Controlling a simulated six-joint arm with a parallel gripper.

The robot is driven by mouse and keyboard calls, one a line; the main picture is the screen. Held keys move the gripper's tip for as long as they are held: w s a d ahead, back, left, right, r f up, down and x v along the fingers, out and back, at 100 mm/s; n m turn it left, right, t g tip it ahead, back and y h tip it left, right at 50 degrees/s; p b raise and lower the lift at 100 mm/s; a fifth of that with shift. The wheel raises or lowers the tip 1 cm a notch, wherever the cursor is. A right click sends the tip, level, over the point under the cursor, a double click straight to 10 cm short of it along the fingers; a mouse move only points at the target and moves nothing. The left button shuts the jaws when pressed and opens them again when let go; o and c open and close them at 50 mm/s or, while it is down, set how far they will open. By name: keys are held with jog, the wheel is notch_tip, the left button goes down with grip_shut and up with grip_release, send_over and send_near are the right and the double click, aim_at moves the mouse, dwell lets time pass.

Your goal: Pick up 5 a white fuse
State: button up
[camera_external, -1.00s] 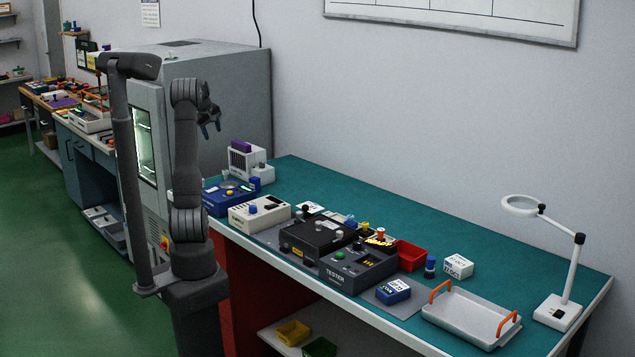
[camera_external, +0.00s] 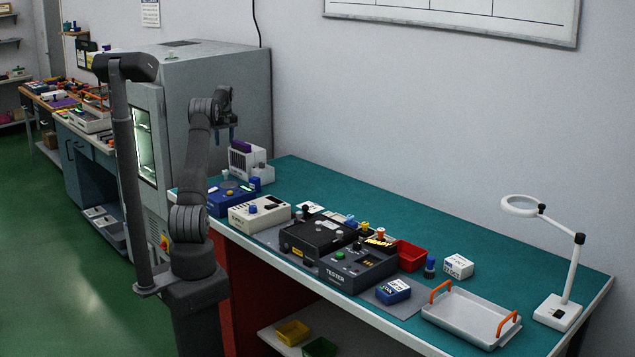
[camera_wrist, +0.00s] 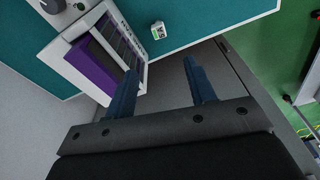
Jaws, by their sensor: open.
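My gripper (camera_external: 231,134) is raised above the far left end of the bench. In the wrist view its two blue fingers (camera_wrist: 163,82) are spread apart with nothing between them. A small white block with a dark and green marking (camera_wrist: 158,31) lies on the teal bench top, beyond the fingertips. I cannot tell whether it is a white fuse. A white slotted rack (camera_external: 250,164) with a purple piece (camera_external: 241,146) stands below and right of my gripper; the rack also shows left of the fingers in the wrist view (camera_wrist: 106,16). No white fuse is clearly identifiable.
A blue device (camera_external: 226,201), a white device (camera_external: 259,213) and a black tester (camera_external: 357,271) line the bench. A red bin (camera_external: 411,257), a grey tray (camera_external: 470,318) and a magnifier lamp (camera_external: 556,309) are farther right. A tall grey cabinet (camera_external: 220,100) stands behind my arm.

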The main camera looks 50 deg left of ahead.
send_over(226, 175)
jog(key=f, duration=0.7)
jog(key=a+f, duration=0.1)
jog(key=f, duration=0.3)
jog(key=shift+w+f, duration=0.1)
jog(key=shift+f, duration=0.2)
jog(key=shift+w+a+f, duration=0.1)
jog(key=shift+w+f, duration=0.05)
jog(key=shift+f, duration=2.6)
jog(key=c, duration=1.1)
